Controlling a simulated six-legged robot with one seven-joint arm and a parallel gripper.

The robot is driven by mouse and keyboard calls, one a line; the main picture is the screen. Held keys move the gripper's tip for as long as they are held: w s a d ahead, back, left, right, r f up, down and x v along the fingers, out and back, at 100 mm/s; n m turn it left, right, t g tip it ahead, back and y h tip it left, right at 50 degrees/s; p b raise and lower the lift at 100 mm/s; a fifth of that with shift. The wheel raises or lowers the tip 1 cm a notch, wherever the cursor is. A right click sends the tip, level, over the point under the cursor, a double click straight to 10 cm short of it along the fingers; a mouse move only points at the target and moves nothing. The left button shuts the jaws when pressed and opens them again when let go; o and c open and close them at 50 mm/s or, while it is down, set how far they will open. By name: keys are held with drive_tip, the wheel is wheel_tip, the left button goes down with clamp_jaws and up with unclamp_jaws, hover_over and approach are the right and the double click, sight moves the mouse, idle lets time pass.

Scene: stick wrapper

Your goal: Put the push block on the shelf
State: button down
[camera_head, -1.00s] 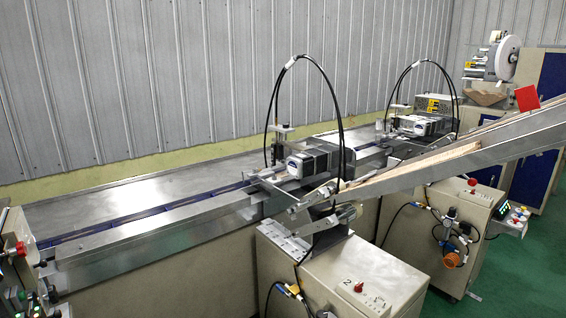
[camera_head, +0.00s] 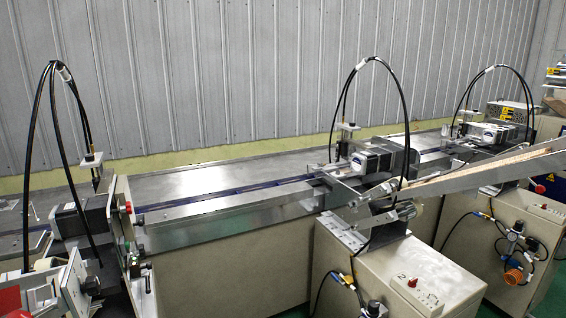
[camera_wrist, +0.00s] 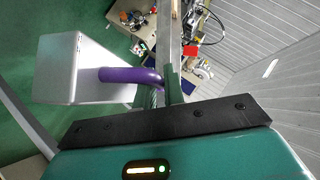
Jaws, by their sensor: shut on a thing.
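The push block (camera_wrist: 58,68) is a pale grey box with a purple handle (camera_wrist: 130,75), at the left of the wrist view. My gripper (camera_wrist: 162,92) is shut on the handle's right end, and the block hangs out to the left of the fingers. The block looks clear of any surface. Neither the block nor my gripper shows in the head view. I cannot make out a shelf in either view.
A long steel conveyor table (camera_head: 250,181) runs along the grey wall (camera_head: 230,70). Black hoses arch over its stations. A sloping chute (camera_head: 485,172) and a beige cabinet (camera_head: 375,270) stand at the right. Green floor (camera_wrist: 105,45) shows in the wrist view.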

drive_tip(key=w+d+f, duration=0.3)
drive_tip(key=w+f, duration=0.7)
drive_tip(key=w+d+f, duration=0.3)
drive_tip(key=w+f, duration=0.7)
drive_tip(key=w+a+f+n+t+y, duration=0.1)
drive_tip(key=w+a+f, duration=0.2)
drive_tip(key=w+f, duration=0.55)
drive_tip(key=w+a+f+n+y, duration=0.1)
drive_tip(key=w+a+f, duration=0.3)
drive_tip(key=f, duration=0.7)
drive_tip(key=w+a+f+n+y, duration=0.1)
drive_tip(key=w+a+f, duration=0.3)
drive_tip(key=a+f, duration=0.6)
drive_tip(key=w+a+f+n+y, duration=0.1)
drive_tip(key=w+a+f, duration=0.3)
drive_tip(key=a+f, duration=0.55)
drive_tip(key=s+a+f+n+t+y, duration=0.15)
drive_tip(key=a+f, duration=0.25)
drive_tip(key=a, duration=0.4)
drive_tip(key=s+a+f+n+g+y, duration=0.1)
drive_tip(key=s+a+f, duration=0.1)
drive_tip(key=a+f, duration=0.5)
drive_tip(key=s+a+f, duration=0.2)
drive_tip(key=s+f, duration=0.2)
drive_tip(key=s, duration=0.1)
drive_tip(key=shift+s+a, duration=0.2)
drive_tip(key=shift+a, duration=0.2)
drive_tip(key=shift+t, duration=0.25)
